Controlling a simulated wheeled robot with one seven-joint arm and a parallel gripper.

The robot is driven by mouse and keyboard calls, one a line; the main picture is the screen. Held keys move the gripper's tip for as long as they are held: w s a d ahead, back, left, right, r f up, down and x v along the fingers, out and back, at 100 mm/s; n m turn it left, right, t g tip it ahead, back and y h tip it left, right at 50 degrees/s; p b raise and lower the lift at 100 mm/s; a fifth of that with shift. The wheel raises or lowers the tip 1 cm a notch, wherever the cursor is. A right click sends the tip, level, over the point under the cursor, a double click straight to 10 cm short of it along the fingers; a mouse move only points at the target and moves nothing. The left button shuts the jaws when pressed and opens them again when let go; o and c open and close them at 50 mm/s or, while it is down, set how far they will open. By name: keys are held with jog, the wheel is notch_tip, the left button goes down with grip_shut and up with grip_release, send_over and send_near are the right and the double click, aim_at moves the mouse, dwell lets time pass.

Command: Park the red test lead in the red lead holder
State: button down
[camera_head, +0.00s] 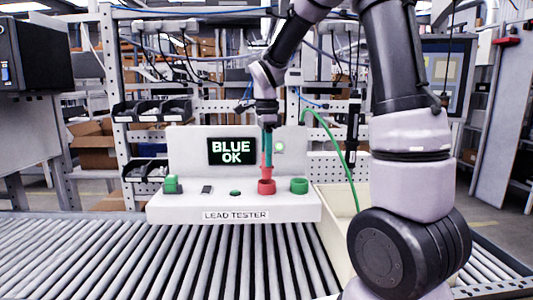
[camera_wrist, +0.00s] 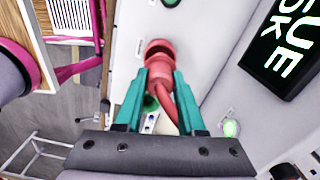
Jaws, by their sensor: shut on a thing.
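My gripper (camera_head: 267,135), with teal fingers, is shut on the red test lead (camera_head: 267,158) above the front ledge of the lead tester (camera_head: 190,210). The lead hangs about upright, directly over the red lead holder (camera_head: 266,187). Its lower end meets the holder's mouth in this view; I cannot tell how far inside it is. In the wrist view the red lead (camera_wrist: 160,72) is between both fingertips, its red cable bending back between them. The red holder (camera_wrist: 158,46) shows just ahead of it, its dark opening partly visible. The tester's screen (camera_head: 232,151) reads "BLUE OK".
A green holder (camera_head: 299,185) stands close to the right of the red one. A green block (camera_head: 172,185) and a green button (camera_head: 235,193) are on the ledge to the left. A green cable (camera_head: 335,145) arcs down to a cream bin (camera_head: 336,225). The roller conveyor (camera_head: 190,260) in front is clear.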

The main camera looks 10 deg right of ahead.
jog(key=shift+f, duration=2)
jog(key=shift+c, duration=2.2)
grip_release()
notch_tip(320, 180, up, 11)
jog(key=shift+f, duration=0.15)
